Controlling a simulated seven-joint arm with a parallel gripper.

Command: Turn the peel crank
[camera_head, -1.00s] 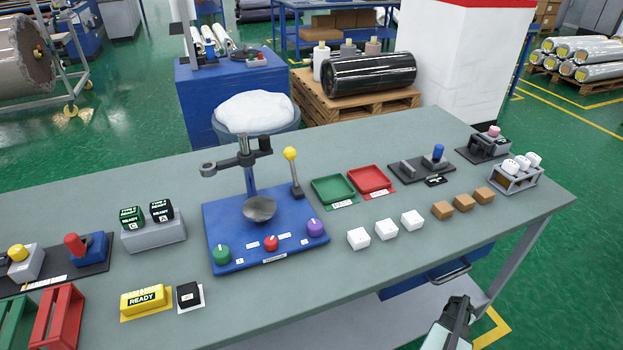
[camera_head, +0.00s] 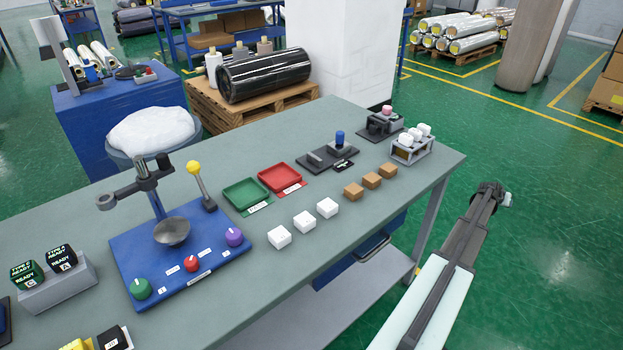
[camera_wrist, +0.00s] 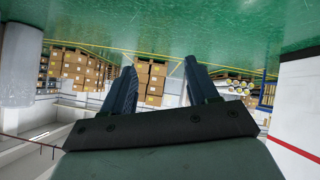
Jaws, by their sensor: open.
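Nothing in view is readably marked as the peel crank. Candidates on the bench are a dark fixture with a pink knob (camera_head: 387,110) at the far right end and a dark base with an upright blue knob (camera_head: 340,137) beside it. A blue station also has a yellow-knobbed lever (camera_head: 194,168) and a post with a grey arm. My gripper (camera_head: 492,190) is off the bench's right end, over the green floor, touching nothing. In the wrist view its two fingers (camera_wrist: 161,65) are spread with nothing between them; that view shows no bench.
The grey bench (camera_head: 300,255) holds a green tray (camera_head: 245,193), a red tray (camera_head: 280,177), white blocks (camera_head: 303,222), brown blocks (camera_head: 371,181) and a rack of white-capped items (camera_head: 411,146). A blue drawer (camera_head: 360,250) hangs below the front edge. Floor right of the bench is clear.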

